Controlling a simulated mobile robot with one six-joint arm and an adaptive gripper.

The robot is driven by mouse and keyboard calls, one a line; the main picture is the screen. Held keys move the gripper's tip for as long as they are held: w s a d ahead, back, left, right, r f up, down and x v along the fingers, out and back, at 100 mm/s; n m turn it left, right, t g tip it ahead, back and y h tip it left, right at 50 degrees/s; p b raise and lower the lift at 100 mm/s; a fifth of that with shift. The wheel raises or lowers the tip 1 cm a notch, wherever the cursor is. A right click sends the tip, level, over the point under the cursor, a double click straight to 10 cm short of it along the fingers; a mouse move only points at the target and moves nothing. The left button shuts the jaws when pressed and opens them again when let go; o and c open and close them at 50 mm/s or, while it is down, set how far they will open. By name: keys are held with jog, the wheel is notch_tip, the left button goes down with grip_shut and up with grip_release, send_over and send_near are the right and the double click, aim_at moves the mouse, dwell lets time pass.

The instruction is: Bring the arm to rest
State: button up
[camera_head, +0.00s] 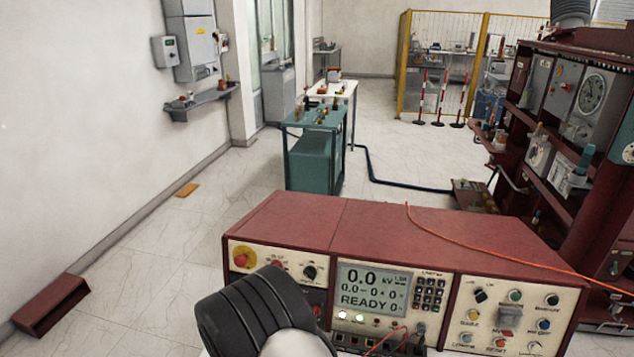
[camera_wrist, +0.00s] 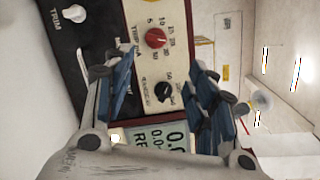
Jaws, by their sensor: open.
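My gripper (camera_wrist: 163,88) is open in the wrist view, with its two blue-padded fingers apart and nothing between them. Behind the fingers are a cream panel with a red knob (camera_wrist: 155,38) and a black knob (camera_wrist: 163,91), and a lit display (camera_wrist: 150,137). In the head view a dark, ribbed part of my arm (camera_head: 262,312) is at the bottom, in front of the red control console (camera_head: 370,228). The gripper itself is not visible there. The console's display (camera_head: 373,291) reads "0.0 kV" and "READY".
An orange cable (camera_head: 480,248) runs over the console top to the right. A tall red equipment rack (camera_head: 590,150) stands at the right. A teal cart (camera_head: 315,160) stands beyond the console. Floor between wall and console is largely clear.

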jog(key=w+d+r+m+g+h, duration=0.1)
jog(key=d+r+m+h, duration=0.4)
jog(key=d, duration=0.4)
jog(key=d+r+m+g+h, duration=0.1)
jog(key=d+r+m+h, duration=0.3)
jog(key=d+r+m, duration=0.4)
jog(key=s+d+r+m+g+h, duration=0.2)
jog(key=s+d+r+m+g, duration=0.25)
jog(key=d, duration=0.45)
jog(key=s+d+r+m+g+h, duration=0.1)
jog(key=s+d+r+m+g, duration=0.15)
jog(key=s+d+m, duration=0.4)
jog(key=s+d+m+g+y, duration=0.2)
jog(key=s+d+m, duration=0.1)
jog(key=s+m, duration=0.4)
jog(key=s+d+m+g+y, duration=0.2)
jog(key=s+d+m+g, duration=0.1)
jog(key=s+m, duration=0.5)
jog(key=s+a+r+m+t+y, duration=0.1)
jog(key=s+a+m+t+y, duration=0.1)
jog(key=s+a+m+y, duration=0.4)
jog(key=s+a+m, duration=0.1)
jog(key=m, duration=0.4)
jog(key=shift+s+a+r+y, duration=0.2)
jog(key=shift+s+r+y, duration=0.1)
jog(key=shift+s+y, duration=0.1)
